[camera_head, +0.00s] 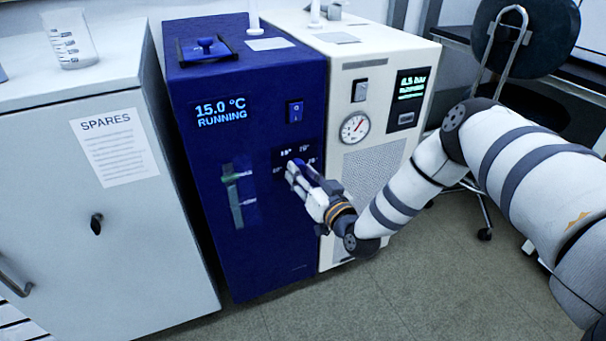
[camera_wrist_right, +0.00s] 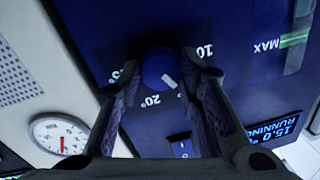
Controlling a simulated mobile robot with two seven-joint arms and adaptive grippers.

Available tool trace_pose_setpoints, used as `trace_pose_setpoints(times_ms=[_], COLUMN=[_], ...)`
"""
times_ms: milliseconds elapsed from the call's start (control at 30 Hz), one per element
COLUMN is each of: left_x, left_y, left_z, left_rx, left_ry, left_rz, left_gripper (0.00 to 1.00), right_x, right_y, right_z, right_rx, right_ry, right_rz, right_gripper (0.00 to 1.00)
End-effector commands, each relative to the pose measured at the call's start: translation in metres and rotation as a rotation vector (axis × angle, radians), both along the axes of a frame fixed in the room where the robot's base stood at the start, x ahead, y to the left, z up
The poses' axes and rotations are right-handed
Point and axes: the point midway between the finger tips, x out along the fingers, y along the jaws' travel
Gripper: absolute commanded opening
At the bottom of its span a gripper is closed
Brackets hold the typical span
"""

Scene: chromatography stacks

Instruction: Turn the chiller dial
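The chiller is the blue cabinet (camera_head: 265,225) with a lit display (camera_head: 221,111) reading 15.0 °C RUNNING. Its round blue dial (camera_wrist_right: 160,68) shows in the right wrist view, with a white pointer line towards the picture's lower right. Printed numbers surround it, including 20° and 10; some are hidden by a finger. My right gripper (camera_head: 294,168) is at the dial panel. In the wrist view, its two fingers (camera_wrist_right: 160,65) straddle the dial, with what look like narrow gaps either side. In the head view the gripper hides most of the dial. My left gripper is not in view.
A blue switch (camera_head: 295,112) sits above the dial and a green-marked level gauge (camera_head: 239,190) to its left. A white unit (camera_head: 375,65) with a pressure gauge (camera_head: 355,127) stands close right. A grey spares cabinet (camera_head: 75,220) stands left.

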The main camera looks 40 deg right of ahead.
Motion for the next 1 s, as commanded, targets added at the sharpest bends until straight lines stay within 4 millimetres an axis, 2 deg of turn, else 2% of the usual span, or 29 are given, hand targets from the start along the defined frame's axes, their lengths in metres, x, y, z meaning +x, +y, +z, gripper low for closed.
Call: trace_pose_setpoints(times_ms=[367, 1000], left_x=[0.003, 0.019], left_y=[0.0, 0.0], left_z=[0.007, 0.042], left_rx=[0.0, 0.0], left_ry=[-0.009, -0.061], left_rz=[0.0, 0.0], left_gripper=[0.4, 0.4], right_x=[0.0, 0.0], right_y=[0.001, 0.002], right_z=[0.002, 0.005], right_rx=[-0.073, -0.619], right_ry=[0.018, 0.147], right_rz=[0.002, 0.004], right_gripper=[0.04, 0.04])
